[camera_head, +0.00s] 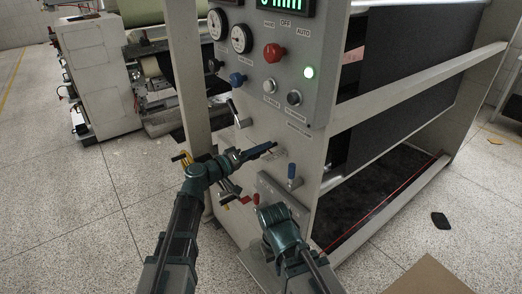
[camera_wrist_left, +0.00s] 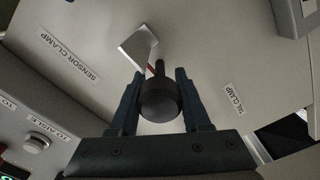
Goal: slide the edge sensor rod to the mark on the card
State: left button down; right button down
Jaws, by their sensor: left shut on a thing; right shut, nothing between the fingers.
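My left gripper (camera_head: 270,147) is at the grey machine's front panel, below the buttons. In the left wrist view its two fingers (camera_wrist_left: 160,85) are shut on a dark round knob (camera_wrist_left: 160,103), which appears to be the rod's end. A thin dark stem (camera_wrist_left: 159,68) with a bit of red beside it runs from the knob towards a pale bracket (camera_wrist_left: 138,47). The "SENSOR CLAMP" label (camera_wrist_left: 68,57) is on the panel. My right gripper (camera_head: 272,212) is lower, near the panel's lower part, shut and empty. I cannot make out the card's mark.
A "TAIL CLAMP" label (camera_wrist_left: 234,99) is on the panel. A pink slip (camera_head: 353,55) is on the black sheet (camera_head: 412,50).

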pick_arm(q)
jog(key=shift+s+a, duration=0.3)
jog(key=shift+a, duration=0.15)
jog(key=shift+c, duration=1.9)
grip_release()
jog(key=v, duration=1.3)
jog(key=shift+s+a, duration=0.25)
jog(key=shift+a, duration=0.1)
